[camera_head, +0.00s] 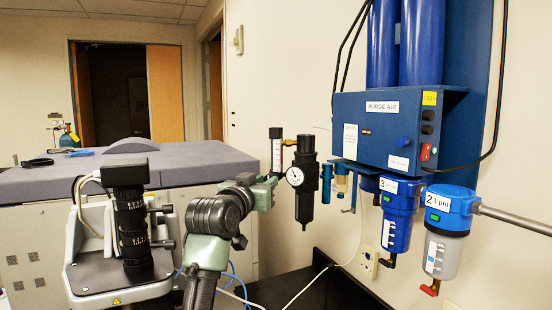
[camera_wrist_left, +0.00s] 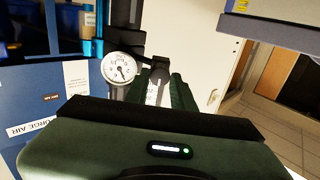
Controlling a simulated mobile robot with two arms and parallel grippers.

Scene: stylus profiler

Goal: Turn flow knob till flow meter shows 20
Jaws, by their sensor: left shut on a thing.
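The flow meter (camera_head: 277,150) is a clear upright tube with a scale, mounted on the wall left of the black regulator; its reading is too small to tell. It also shows in the wrist view (camera_wrist_left: 154,92), partly hidden by my gripper. The flow knob at its lower end is hidden by my fingers. My left gripper (camera_head: 268,182), dark with green fingers, reaches the bottom of the meter and is shut on what appears to be the flow knob. My right gripper is in neither view.
A round pressure gauge (camera_head: 295,177) sits on the black regulator (camera_head: 305,200), just right of my gripper. The blue purge air box (camera_head: 385,130) and filter bowls (camera_head: 398,215) hang further right. A microscope-like instrument (camera_head: 130,220) stands at left before a grey bench (camera_head: 190,165).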

